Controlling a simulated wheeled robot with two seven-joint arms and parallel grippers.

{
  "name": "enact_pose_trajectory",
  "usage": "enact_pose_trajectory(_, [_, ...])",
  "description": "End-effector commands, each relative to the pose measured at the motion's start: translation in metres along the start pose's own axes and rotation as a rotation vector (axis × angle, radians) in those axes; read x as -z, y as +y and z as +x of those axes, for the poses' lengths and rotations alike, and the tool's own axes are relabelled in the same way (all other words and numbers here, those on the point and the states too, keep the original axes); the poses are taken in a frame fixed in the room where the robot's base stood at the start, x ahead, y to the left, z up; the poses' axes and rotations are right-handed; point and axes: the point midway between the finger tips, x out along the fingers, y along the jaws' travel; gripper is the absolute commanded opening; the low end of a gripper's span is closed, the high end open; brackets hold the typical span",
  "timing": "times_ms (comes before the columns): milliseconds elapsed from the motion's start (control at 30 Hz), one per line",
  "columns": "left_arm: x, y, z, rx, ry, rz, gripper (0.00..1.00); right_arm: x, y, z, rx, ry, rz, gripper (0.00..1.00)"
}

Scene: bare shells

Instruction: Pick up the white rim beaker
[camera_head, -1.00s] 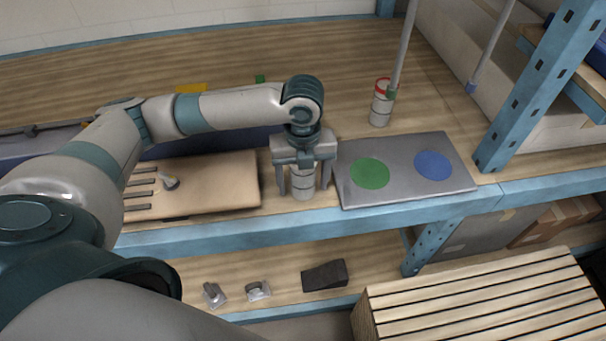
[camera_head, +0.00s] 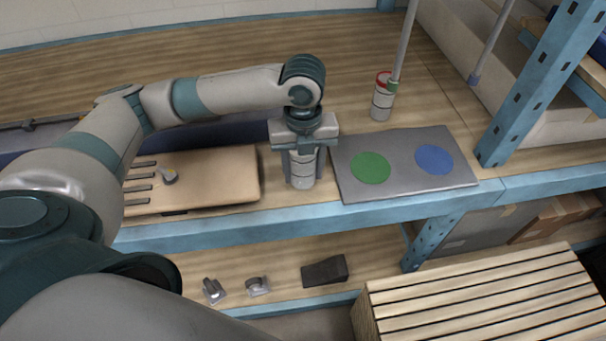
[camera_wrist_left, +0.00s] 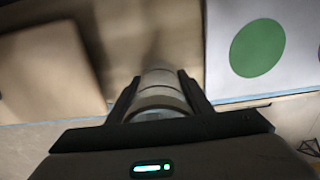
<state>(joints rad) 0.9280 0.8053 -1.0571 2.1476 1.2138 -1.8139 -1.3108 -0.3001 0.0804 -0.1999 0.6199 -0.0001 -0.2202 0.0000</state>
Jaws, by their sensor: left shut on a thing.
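The white rim beaker (camera_head: 303,181) is a pale cylinder with dark bands, upright at the front of the shelf, between the wooden board and the grey mat. My left gripper (camera_head: 302,178) points down over it and is shut on its sides, one finger left and one right. The beaker's top is hidden under the gripper in the head view. In the left wrist view the beaker (camera_wrist_left: 160,92) sits between both fingers (camera_wrist_left: 160,98). I cannot tell whether its base touches the shelf. My right gripper is not in view.
The grey mat (camera_head: 405,191) with a green disc (camera_head: 370,168) and a blue disc (camera_head: 434,159) lies to the right. A red-rimmed beaker (camera_head: 382,103) stands behind it by a grey post. A wooden board (camera_head: 220,178) lies left. A blue upright (camera_head: 530,90) stands right.

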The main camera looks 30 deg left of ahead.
Motion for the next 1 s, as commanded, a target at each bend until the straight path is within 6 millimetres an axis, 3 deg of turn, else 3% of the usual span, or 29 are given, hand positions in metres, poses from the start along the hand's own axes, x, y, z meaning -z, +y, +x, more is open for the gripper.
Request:
enact_pose_trajectory(100, [-0.001, -0.001, -0.017, 0.005, -0.004, 0.002, 0.22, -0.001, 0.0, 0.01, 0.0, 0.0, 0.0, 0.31])
enact_pose_trajectory(633, [0.09, -0.034, -0.074, 0.003, -0.002, 0.007, 0.22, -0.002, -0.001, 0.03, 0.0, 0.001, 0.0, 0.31])
enact_pose_trajectory(1000, [0.11, -0.04, -0.088, -0.001, 0.0, 0.0, 0.22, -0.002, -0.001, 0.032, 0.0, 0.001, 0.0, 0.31])
